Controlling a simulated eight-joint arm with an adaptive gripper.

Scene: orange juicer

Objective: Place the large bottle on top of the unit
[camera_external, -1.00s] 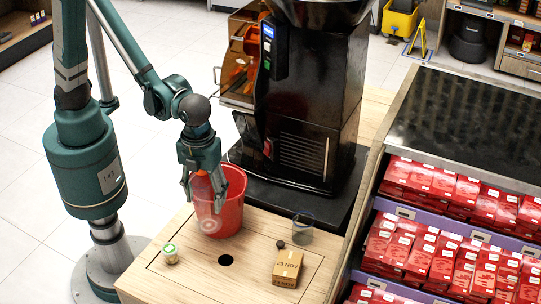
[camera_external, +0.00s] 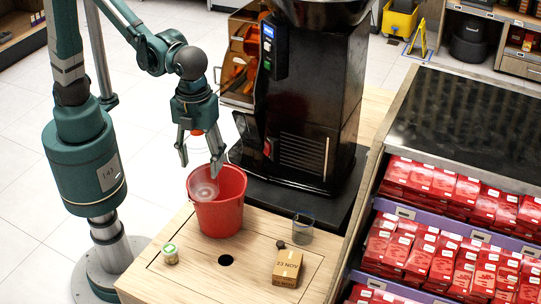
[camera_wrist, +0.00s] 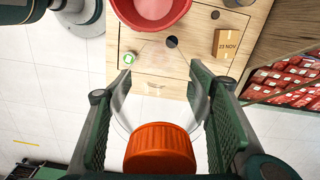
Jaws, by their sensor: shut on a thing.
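A large clear bottle with an orange cap (camera_wrist: 160,148) is between the fingers of my gripper (camera_external: 199,163). In the wrist view its see-through body (camera_wrist: 126,108) points away from my gripper (camera_wrist: 160,95). In the external view the faint bottle body (camera_external: 205,187) hangs down and overlaps the rim of a red bucket (camera_external: 222,215). Whether its base is still inside the rim is hard to tell. The shelf unit has a flat, bare black top (camera_external: 470,125) at the right, well away from my gripper.
A black juicer (camera_external: 308,110) stands between my gripper and the shelf unit. A small green-lidded jar (camera_external: 170,255), a carton (camera_external: 287,268), a dark cap (camera_external: 280,244) and a clear cup (camera_external: 303,229) are on the wooden counter. Red packs (camera_external: 450,185) fill the shelves.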

